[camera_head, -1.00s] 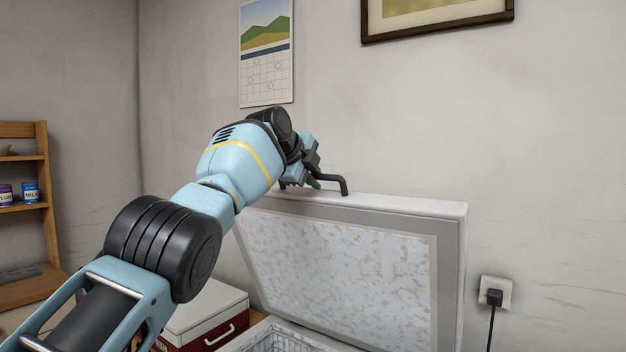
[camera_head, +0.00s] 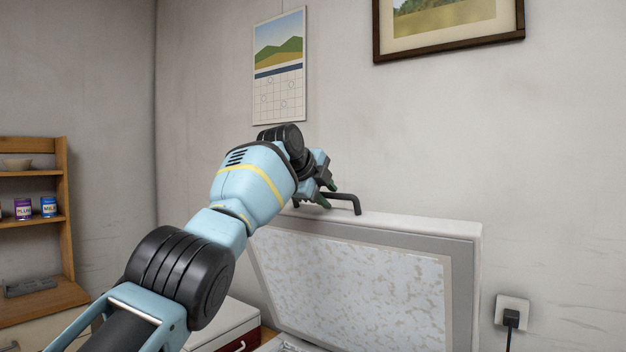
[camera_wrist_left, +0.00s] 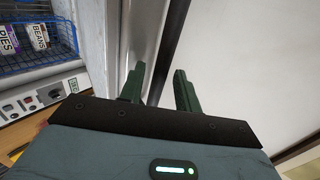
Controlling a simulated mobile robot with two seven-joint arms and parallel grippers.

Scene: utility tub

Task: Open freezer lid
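The freezer lid (camera_head: 462,275) stands raised, nearly upright, in front of the wall, its frosted inner panel facing me. A dark bent handle (camera_head: 352,200) sits at its top edge. My left gripper (camera_head: 329,195) is at the handle's left part. Its two fingers are apart, one above and one below the bar, with no clear grip on it. In the left wrist view the green fingers (camera_wrist_left: 159,88) are spread, with a dark strip showing between them. The freezer body is mostly below the head view. My right gripper is not in view.
A red and white cooler (camera_head: 228,328) stands left of the freezer. A wooden shelf (camera_head: 65,215) with cans is at the far left. A calendar (camera_head: 279,65) and a framed picture (camera_head: 450,25) hang on the wall. A plug (camera_head: 511,318) is in the socket at right.

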